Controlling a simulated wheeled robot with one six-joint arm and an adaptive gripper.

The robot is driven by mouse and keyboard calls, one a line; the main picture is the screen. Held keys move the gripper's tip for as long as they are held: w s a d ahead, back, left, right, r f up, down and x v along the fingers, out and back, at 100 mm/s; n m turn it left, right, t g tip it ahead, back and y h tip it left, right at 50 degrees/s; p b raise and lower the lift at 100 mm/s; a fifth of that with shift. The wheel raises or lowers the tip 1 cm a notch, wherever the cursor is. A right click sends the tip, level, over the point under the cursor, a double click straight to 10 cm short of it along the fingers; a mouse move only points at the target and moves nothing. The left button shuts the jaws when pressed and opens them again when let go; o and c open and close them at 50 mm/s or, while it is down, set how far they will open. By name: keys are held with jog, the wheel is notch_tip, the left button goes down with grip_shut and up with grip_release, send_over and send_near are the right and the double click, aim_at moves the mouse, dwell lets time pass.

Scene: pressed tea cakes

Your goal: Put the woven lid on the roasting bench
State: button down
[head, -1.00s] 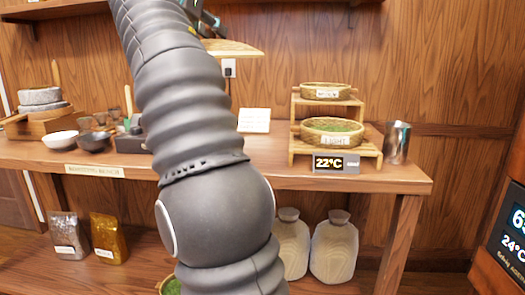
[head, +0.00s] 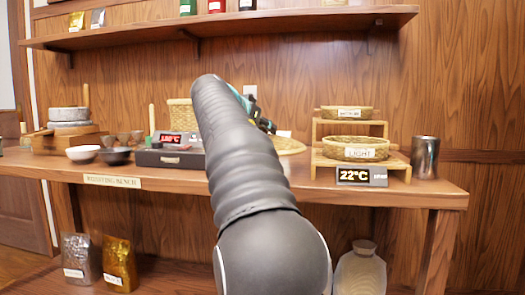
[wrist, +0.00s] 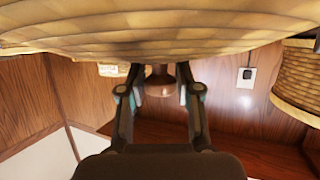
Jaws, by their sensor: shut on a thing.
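The woven lid (wrist: 160,30) is a wide tan disc that fills the top of the wrist view. My gripper (wrist: 158,82) is shut on its small reddish-brown knob. In the head view my arm hides most of the lid (head: 292,145), and only its right edge shows, low over the bench or touching it; I cannot tell which. My gripper (head: 258,113) shows there only as dark and teal parts behind the arm. The roasting bench (head: 420,192) is a long wooden counter with a name label (head: 112,181) on its front edge.
A woven basket (head: 180,114) stands behind a dark box (head: 170,158) left of my arm, with bowls (head: 84,154) further left. A wooden stand (head: 318,160) with shallow baskets and a metal cup (head: 425,157) are at right. A shelf (head: 230,27) runs above.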

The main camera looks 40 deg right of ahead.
jog(key=w+d+f, duration=0.1)
jog(key=w+f, duration=0.1)
jog(key=w, duration=0.1)
jog(key=shift+d+f, duration=0.15)
jog(key=shift+d, duration=0.25)
jog(key=shift+f+b, duration=0.75)
jog(key=shift+f, duration=1.1)
jog(key=shift+f, duration=0.1)
jog(key=c, duration=0.8)
grip_release()
jog(key=shift+a+r, duration=0.1)
jog(key=shift+r, duration=0.1)
jog(key=v, duration=1.1)
jog(key=shift+s+a+r, duration=0.1)
jog(key=shift+s+a, duration=0.05)
jog(key=shift+a, duration=0.25)
